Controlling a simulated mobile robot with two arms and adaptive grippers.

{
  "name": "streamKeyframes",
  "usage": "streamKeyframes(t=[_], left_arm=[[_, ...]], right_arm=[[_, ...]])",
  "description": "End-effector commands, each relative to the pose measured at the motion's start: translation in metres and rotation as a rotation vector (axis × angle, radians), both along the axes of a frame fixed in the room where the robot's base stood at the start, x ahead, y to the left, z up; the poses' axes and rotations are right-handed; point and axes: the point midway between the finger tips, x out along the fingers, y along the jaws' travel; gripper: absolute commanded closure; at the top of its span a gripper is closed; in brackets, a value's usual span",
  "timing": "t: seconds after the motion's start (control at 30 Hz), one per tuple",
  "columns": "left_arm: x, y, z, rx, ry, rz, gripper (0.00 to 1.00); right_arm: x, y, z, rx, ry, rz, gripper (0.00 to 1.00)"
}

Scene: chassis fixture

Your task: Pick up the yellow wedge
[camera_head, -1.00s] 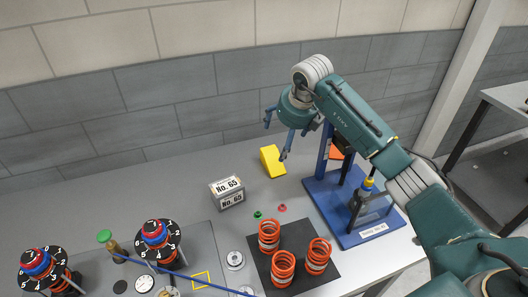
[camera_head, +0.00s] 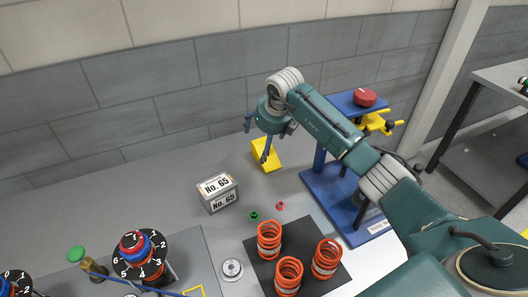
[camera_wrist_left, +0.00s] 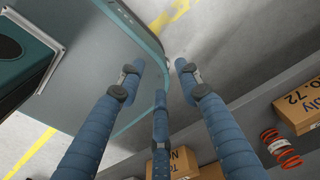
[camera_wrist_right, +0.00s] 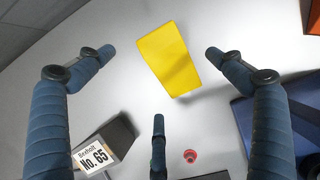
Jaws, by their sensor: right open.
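The yellow wedge (camera_head: 271,154) lies on the grey table near the wall. It fills the upper middle of the right wrist view (camera_wrist_right: 168,57). My right gripper (camera_head: 266,138) is open and empty above the wedge, and one finger partly covers it in the head view. In the right wrist view, the wedge lies beyond the spread fingers (camera_wrist_right: 157,76), toward the upper right finger. I cannot tell whether a finger touches it. My left gripper (camera_wrist_left: 160,78) shows only in its wrist view, open and empty, beside a dark green body and above the floor.
A No. 65 box (camera_head: 218,192) stands left of the wedge. A blue stand (camera_head: 338,205) is close on the right. Orange springs (camera_head: 269,239) stand on a dark mat in front. Small green (camera_head: 253,215) and red (camera_head: 280,206) parts lie between.

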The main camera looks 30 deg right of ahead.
Motion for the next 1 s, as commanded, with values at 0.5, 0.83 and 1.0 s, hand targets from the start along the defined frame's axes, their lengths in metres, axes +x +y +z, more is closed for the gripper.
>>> streamKeyframes(t=[0.5,0.83,1.0], left_arm=[[0.013,-0.001,0.028,-0.003,-0.021,0.001,0.65],[0.011,-0.001,0.027,-0.002,-0.016,0.002,0.65],[0.010,-0.001,0.027,-0.001,-0.014,0.002,0.65]], right_arm=[[0.020,-0.001,-0.052,0.002,0.002,0.001,0.07],[0.021,-0.002,-0.056,0.000,0.000,0.001,0.15],[0.021,-0.002,-0.056,0.000,0.000,0.001,0.49]])
